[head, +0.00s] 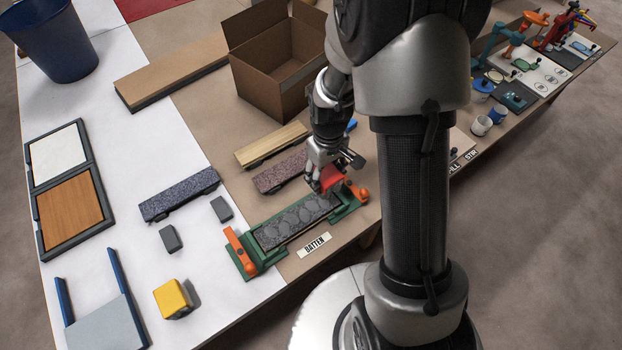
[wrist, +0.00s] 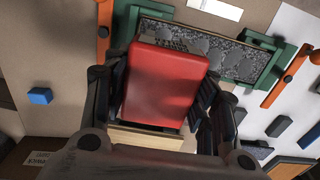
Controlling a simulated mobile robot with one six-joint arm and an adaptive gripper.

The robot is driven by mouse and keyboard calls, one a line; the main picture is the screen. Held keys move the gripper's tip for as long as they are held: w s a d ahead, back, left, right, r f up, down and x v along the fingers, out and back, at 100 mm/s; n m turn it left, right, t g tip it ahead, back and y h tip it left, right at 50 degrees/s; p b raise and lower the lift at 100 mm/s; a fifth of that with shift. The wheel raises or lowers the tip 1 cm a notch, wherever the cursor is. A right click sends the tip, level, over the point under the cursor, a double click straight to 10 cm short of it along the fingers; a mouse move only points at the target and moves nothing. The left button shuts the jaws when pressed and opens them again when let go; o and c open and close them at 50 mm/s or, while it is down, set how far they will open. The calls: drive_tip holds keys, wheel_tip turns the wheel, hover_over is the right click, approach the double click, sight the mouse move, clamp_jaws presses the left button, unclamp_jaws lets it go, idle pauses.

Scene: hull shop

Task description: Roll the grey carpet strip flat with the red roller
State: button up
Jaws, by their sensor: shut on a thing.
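The grey patterned carpet strip (head: 292,222) lies lengthwise in a green holder (head: 270,259) with an orange lever at each end. It also shows in the wrist view (wrist: 225,58), partly hidden behind the red roller. My gripper (head: 328,176) is shut on the red roller (head: 333,179), which is at the right end of the strip in the head view. The red roller (wrist: 163,88) fills the space between my fingers in the wrist view. I cannot tell whether the roller touches the strip. Its lower edge and the strip's right end are partly hidden.
A "BATTEN" label (head: 314,244) lies in front of the holder. Speckled strips (head: 179,194) and a wooden strip (head: 272,144) lie nearby. An open cardboard box (head: 275,68) stands behind. A yellow block (head: 173,299) and small grey blocks lie left, with bare white tabletop between them.

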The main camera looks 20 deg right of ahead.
drive_tip(key=shift+s+a+f, duration=0.1)
drive_tip(key=shift+s+a, duration=0.1)
drive_tip(key=shift+a, duration=0.75)
drive_tip(key=s+a, duration=0.4)
drive_tip(key=a, duration=1)
drive_tip(key=shift+s+a, duration=0.2)
drive_tip(key=shift+a, duration=0.15)
